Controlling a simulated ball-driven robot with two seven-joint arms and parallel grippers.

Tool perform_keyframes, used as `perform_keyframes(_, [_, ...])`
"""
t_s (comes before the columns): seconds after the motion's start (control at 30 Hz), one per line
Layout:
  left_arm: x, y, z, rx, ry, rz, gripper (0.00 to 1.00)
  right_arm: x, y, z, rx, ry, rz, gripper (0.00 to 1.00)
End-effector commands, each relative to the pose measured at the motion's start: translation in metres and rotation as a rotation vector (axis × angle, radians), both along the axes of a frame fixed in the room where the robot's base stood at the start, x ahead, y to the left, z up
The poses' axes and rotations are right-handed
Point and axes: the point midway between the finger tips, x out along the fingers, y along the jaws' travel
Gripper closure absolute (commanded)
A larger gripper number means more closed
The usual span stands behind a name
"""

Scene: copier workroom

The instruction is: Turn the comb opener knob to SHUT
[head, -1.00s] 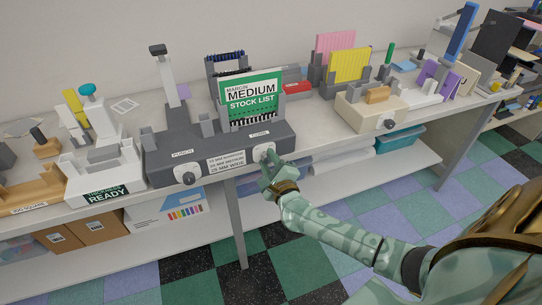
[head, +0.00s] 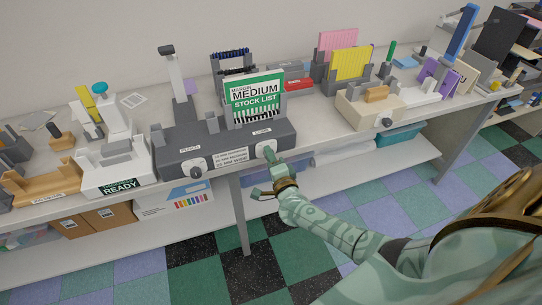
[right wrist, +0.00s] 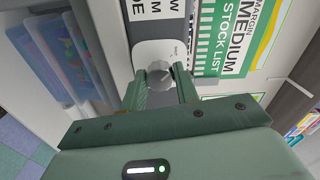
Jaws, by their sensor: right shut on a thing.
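The comb opener knob (head: 268,148) is the pale right-hand knob under the COMB label, on the front of the dark grey binding machine (head: 205,138). My right gripper (head: 270,155) is shut on this knob from the front. In the right wrist view the round grey knob (right wrist: 160,73) sits between the two green fingertips (right wrist: 161,80), against a pale plate with small print that I cannot read surely. The knob's exact setting is not clear. My left gripper is not in view.
A second knob (head: 196,171) sits under the PUNCH label. A stock list booklet (head: 255,98) stands upright on the machine. A white READY tray unit (head: 118,172) is to its left and a cream machine (head: 368,112) to its right. Open floor lies before the bench.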

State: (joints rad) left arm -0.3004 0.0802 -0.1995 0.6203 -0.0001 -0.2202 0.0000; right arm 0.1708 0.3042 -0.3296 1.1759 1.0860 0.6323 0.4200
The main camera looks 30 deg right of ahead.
Motion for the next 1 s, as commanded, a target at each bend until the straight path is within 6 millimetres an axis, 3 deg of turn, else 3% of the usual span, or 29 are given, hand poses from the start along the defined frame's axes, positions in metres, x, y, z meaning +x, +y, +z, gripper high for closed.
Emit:
perform_keyframes(0.63, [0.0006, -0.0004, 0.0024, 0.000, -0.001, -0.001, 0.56, -0.0010, 0.0015, -0.0026, -0.046, 0.016, 0.003, 0.93])
perform_keyframes(0.67, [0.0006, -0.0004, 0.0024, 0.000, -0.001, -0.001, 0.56, -0.0010, 0.0015, -0.0026, -0.046, 0.016, 0.003, 0.61])
perform_keyframes(0.7, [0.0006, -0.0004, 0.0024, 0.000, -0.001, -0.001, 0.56, -0.0009, 0.0014, -0.0024, -0.046, 0.016, 0.003, 0.50])
perform_keyframes(1.0, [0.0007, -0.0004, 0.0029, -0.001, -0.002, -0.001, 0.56, -0.0012, 0.0006, -0.0011, -0.044, 0.013, 0.001, 0.48])
